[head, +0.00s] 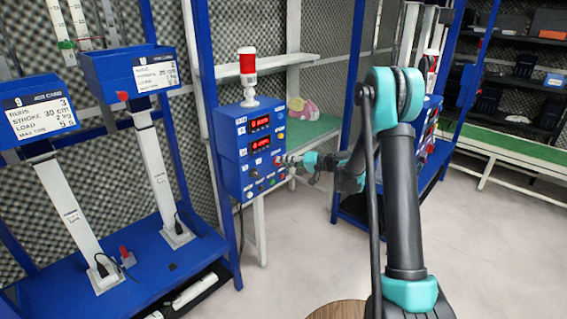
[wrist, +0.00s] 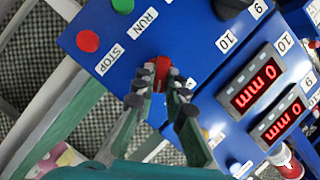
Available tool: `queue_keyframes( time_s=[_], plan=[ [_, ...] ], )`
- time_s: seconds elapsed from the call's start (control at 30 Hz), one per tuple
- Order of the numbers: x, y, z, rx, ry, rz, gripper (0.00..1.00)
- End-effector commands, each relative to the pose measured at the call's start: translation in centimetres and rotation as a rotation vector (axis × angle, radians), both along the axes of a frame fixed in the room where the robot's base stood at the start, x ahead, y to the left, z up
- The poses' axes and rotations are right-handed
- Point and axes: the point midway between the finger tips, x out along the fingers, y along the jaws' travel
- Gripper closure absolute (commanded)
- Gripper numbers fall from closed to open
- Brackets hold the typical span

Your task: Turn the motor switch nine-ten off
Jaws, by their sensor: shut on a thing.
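The blue control panel (head: 232,160) stands ahead, with two red number displays. It fills the middle of the wrist view (wrist: 205,62). My gripper (head: 281,161) reaches its front from the right. In the wrist view, my gripper (wrist: 160,85) has its fingers closed around a small red switch handle (wrist: 162,66). The fingers hide part of the handle and the label beside it, so I cannot read its name or its set position.
Beside the handle are a red STOP button (wrist: 88,41), a green RUN button (wrist: 122,5) and a black knob (wrist: 228,8). A red beacon (head: 248,64) tops the panel. Blue job-card stands (head: 130,68) are at left. Open floor (head: 290,240) lies in front.

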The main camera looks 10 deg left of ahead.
Motion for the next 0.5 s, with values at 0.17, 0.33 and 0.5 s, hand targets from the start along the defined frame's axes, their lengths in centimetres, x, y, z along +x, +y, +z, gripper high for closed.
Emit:
queue_keyframes(
  time_s=[0.17, 0.33, 0.5],
  plan=[
    [0.15, -0.16, -0.25, 0.102, 0.130, -0.002, 1.00],
    [0.13, -0.16, -0.39, 0.190, 0.244, -0.001, 1.00],
    [0.18, -0.16, -0.50, 0.262, 0.336, -0.002, 1.00]
  ],
)
